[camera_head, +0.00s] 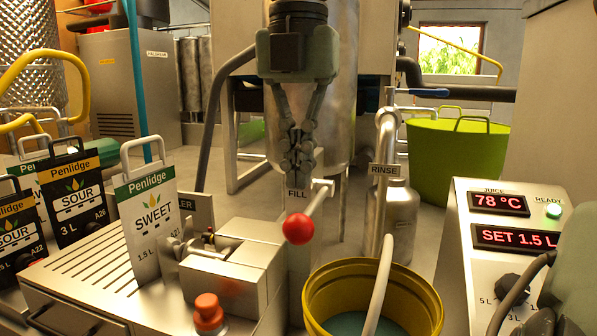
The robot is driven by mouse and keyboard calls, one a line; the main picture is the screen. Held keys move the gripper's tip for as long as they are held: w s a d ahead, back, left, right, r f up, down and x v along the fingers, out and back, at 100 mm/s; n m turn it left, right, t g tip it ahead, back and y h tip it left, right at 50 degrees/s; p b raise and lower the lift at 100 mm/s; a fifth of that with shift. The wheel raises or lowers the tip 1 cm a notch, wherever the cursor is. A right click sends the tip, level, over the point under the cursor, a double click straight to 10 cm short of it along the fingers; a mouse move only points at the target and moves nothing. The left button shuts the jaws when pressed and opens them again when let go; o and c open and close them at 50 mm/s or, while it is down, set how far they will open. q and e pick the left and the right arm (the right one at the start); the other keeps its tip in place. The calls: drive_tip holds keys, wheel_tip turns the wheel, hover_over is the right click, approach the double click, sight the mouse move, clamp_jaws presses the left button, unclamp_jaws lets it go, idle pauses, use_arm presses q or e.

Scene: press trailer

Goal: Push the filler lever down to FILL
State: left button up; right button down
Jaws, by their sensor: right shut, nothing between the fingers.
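The filler lever is a metal rod (320,200) ending in a red ball (298,229), in the middle of the head view. The rod slants from the ball up to the right. A FILL label (298,194) shows just above the ball, and a RINSE label (385,170) is further right. My right gripper (303,168) points down from the top, fingers shut and empty. Its tips appear above the FILL label and the ball, with a visible gap to the ball. I cannot tell the gap in depth. My left gripper is not in view.
A steel filler block (235,270) with a red knob (208,311) stands below left. A SWEET pouch (148,222) stands beside it. A yellow bucket (432,300) with a hose is below right. A control panel (458,240) reads 78 °C and SET 1.5 L.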

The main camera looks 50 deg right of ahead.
drive_tip(key=shift+r+p, duration=0.35)
drive_tip(key=shift+r, duration=0.45)
drive_tip(key=shift+r+b, duration=0.35)
drive_tip(key=shift+r, duration=1.8)
